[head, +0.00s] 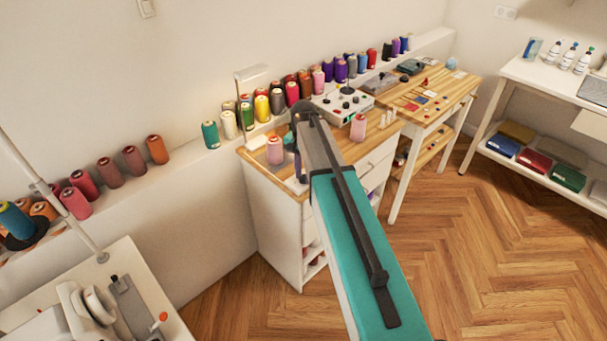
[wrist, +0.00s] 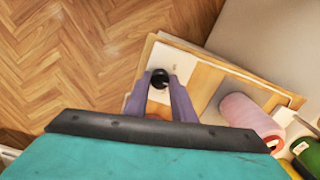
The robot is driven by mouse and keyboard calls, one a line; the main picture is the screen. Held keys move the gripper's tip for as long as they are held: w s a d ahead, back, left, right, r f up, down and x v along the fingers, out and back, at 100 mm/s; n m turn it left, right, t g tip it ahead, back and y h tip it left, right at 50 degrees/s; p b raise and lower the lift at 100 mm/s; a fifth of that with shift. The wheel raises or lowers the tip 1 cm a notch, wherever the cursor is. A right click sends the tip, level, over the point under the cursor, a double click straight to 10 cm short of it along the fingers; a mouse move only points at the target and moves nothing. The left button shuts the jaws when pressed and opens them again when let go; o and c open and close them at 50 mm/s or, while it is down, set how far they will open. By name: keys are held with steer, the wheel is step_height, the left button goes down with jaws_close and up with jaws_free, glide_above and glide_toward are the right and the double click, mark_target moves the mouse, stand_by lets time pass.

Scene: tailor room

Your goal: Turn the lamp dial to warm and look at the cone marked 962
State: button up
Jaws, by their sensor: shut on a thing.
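My gripper (wrist: 162,88) has its two purple fingers around a small black dial knob (wrist: 160,76) on a white plate (wrist: 183,62) and is shut on it. In the head view my gripper (head: 296,160) points down at the front left corner of the wooden cabinet top, and the knob is hidden. A white lamp (head: 252,74) on a thin post stands at the back of this top. A pink cone (head: 275,151) stands left of my gripper, and another pink cone (head: 358,127) stands to its right. No number can be read on any cone.
Several coloured thread cones line the wall ledge (head: 180,165) behind. A white box with knobs (head: 343,106) stands on the cabinet top (head: 262,165). A second wooden table (head: 440,85) is to the right, and a white machine (head: 85,310) is at lower left. The parquet floor is clear.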

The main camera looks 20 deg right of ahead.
mark_target(304, 177)
steer(key=o, duration=1.1)
steer(key=shift+c, duration=0.2)
steer(key=shift+r, duration=0.2)
step_height(304, 177, up, 14)
steer(key=b, duration=0.3)
steer(key=shift+f, duration=0.25)
